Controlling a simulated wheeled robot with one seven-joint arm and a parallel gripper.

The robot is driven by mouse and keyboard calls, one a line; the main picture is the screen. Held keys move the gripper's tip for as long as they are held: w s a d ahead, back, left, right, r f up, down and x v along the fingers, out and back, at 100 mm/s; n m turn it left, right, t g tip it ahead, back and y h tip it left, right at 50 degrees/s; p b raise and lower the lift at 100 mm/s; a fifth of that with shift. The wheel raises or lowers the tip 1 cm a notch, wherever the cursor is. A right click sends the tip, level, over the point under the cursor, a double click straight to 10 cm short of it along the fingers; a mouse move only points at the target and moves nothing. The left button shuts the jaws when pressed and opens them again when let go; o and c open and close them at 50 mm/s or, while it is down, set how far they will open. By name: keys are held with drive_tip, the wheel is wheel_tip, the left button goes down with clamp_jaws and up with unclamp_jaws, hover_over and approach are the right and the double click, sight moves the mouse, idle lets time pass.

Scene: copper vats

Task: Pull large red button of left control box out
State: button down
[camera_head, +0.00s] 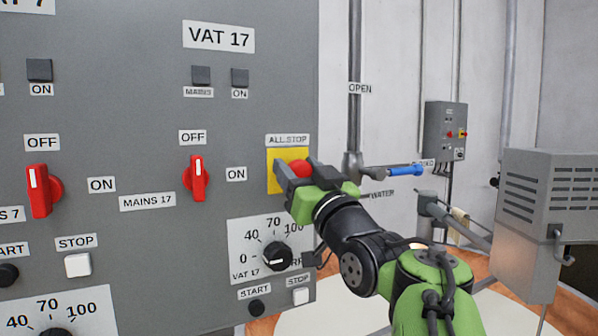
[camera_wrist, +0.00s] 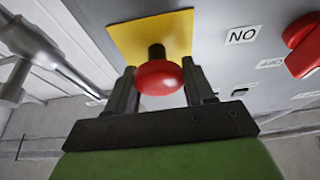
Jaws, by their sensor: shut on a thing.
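The large red button (camera_head: 300,168) is a round mushroom head on a yellow plate (camera_head: 273,160) under the "ALL STOP" label, at the right side of the left control box (camera_head: 120,120), a big grey panel. In the wrist view the red button (camera_wrist: 158,78) stands off the yellow plate (camera_wrist: 130,38) on a dark stem. My gripper (camera_head: 297,173) is at the button, with one finger on each side of it. In the wrist view my gripper (camera_wrist: 159,72) is shut on the button. In the head view the fingers partly hide the button and plate.
A red switch (camera_head: 197,178) sits left of the button, and a black dial (camera_head: 276,255) is just below. A blue-handled valve (camera_head: 405,170) and pipes stand to the right. Further right are a small grey box (camera_head: 445,130) and a vented grey cabinet (camera_head: 550,210).

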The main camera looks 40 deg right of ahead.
drive_tip(key=shift+s+a+f+b, duration=0.2)
drive_tip(key=shift+s+b, duration=0.2)
drive_tip(key=shift+b, duration=0.35)
drive_tip(key=shift+s, duration=0.3)
drive_tip(key=shift+w+r, duration=0.1)
drive_tip(key=c, duration=0.8)
unclamp_jaws()
drive_tip(key=shift+o, duration=1.3)
drive_tip(key=shift+s+r, duration=0.1)
drive_tip(key=shift+s, duration=0.15)
drive_tip(key=b+v, duration=0.5)
drive_tip(key=v, duration=1)
drive_tip(key=shift+s+a, duration=0.2)
drive_tip(key=shift+s, duration=0.1)
